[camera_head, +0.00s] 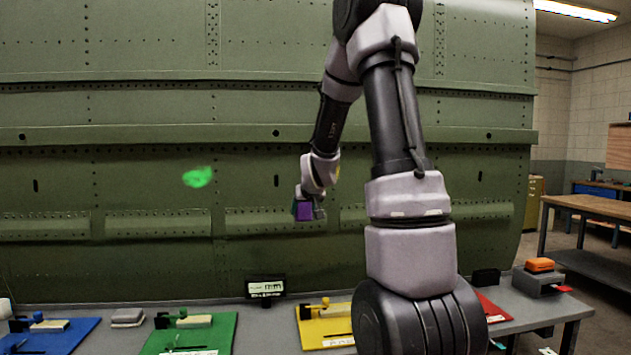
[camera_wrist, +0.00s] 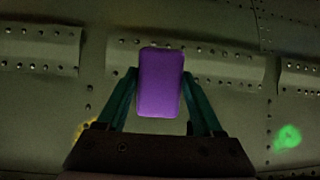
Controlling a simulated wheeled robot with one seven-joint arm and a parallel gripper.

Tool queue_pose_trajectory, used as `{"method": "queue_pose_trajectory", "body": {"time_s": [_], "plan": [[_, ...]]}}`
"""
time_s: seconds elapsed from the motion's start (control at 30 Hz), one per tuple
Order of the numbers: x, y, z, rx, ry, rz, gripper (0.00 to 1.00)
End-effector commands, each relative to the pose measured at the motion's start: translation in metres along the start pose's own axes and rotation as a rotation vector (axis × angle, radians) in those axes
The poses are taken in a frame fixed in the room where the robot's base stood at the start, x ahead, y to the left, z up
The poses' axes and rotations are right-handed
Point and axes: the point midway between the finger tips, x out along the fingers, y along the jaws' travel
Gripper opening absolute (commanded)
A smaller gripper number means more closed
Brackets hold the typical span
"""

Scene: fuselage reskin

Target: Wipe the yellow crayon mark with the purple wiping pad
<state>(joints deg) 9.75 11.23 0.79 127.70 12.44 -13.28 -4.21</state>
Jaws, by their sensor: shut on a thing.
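My gripper (camera_head: 306,208) is in front of the green fuselage panel, shut on the purple wiping pad (camera_head: 304,211). In the wrist view the pad (camera_wrist: 160,84) sits upright between the two teal fingers (camera_wrist: 160,100). The yellow crayon mark (camera_wrist: 87,130) shows at the lower left of the wrist view, partly hidden by the gripper body. In the head view only a sliver of the yellow mark (camera_head: 338,172) shows beside my wrist. The pad is apart from the mark in both views; its gap to the panel cannot be told.
A green mark (camera_head: 197,177) is on the panel to the left; it also shows in the wrist view (camera_wrist: 287,137). Riveted strips cross the panel. Below, a bench carries a blue mat (camera_head: 50,336), a green mat (camera_head: 215,335), a yellow mat (camera_head: 318,330) and a small display (camera_head: 266,287).

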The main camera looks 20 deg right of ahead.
Motion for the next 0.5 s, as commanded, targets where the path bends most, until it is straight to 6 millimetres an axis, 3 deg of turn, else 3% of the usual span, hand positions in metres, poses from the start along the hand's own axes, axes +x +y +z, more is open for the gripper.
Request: {"method": "queue_pose_trajectory", "body": {"time_s": [0.1, 0.23, 0.37, 0.5], "plan": [[-0.029, 0.014, -0.033, 0.020, 0.137, 0.030, 0.24], [-0.053, 0.027, -0.055, 0.034, 0.224, 0.059, 0.24], [-0.064, 0.033, -0.065, 0.040, 0.260, 0.072, 0.24], [-0.060, 0.034, -0.070, 0.040, 0.265, 0.075, 0.24]]}}
